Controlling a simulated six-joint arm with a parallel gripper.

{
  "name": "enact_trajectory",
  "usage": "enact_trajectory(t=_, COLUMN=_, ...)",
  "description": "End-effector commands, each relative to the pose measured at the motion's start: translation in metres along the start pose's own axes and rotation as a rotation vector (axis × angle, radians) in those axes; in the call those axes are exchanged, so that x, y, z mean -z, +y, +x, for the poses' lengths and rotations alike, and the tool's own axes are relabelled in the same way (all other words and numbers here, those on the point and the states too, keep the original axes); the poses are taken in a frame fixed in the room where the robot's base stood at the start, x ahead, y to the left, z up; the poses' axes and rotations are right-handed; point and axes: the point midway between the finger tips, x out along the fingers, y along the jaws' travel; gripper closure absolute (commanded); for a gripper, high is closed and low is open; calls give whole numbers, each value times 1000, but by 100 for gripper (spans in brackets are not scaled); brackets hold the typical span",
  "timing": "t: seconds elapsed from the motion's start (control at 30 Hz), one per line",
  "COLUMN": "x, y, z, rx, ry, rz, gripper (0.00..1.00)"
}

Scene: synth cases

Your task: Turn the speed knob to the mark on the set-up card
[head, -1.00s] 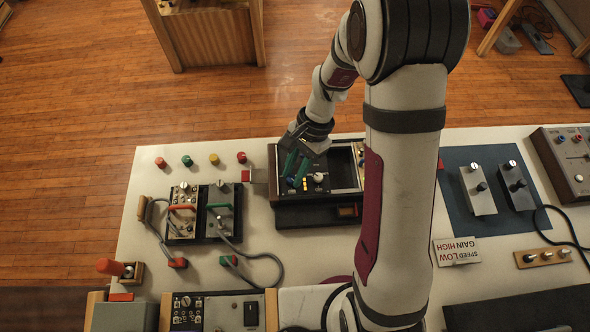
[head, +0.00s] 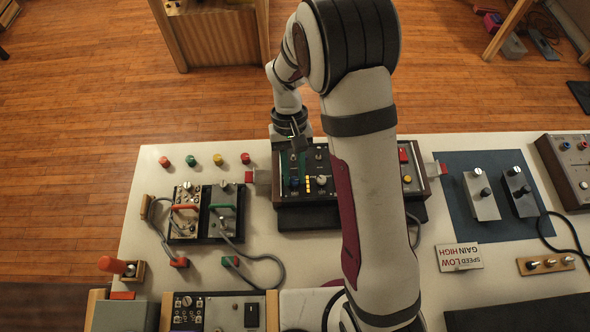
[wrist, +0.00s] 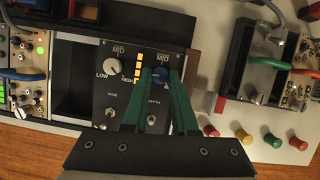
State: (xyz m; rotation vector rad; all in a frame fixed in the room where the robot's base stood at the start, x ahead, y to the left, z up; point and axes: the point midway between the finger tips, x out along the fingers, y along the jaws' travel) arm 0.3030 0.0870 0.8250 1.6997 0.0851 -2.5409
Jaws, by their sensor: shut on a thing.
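The set-up card (head: 458,256) lies on the bench right of my arm, upside down in the head view; it reads SPEED LOW, GAIN HIGH. The dark control panel (head: 308,162) holds a silver knob (wrist: 112,67) and a blue knob (wrist: 160,73). LOW and HIGH labels flank the silver knob, with MID above it. In the wrist view, my gripper (wrist: 158,74) has its green fingers shut on the blue knob, partly hiding it and its labels. I cannot read which knob is speed, nor the blue knob's pointer. In the head view my gripper (head: 297,168) is over the panel.
A yellow bar of lights (wrist: 138,68) sits between the knobs. Two lower switches show beside my fingers. A cabled module (head: 186,212) with red and green handles stands left. Grey and black boxes stand on a blue mat (head: 452,210) at right.

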Motion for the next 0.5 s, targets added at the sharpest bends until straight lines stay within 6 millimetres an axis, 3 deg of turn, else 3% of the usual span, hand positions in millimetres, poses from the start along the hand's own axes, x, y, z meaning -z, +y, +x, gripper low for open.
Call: enact_trajectory(t=0.5, x=-3, y=-5, z=2, rx=-173, ry=-8, rz=-419, gripper=100)
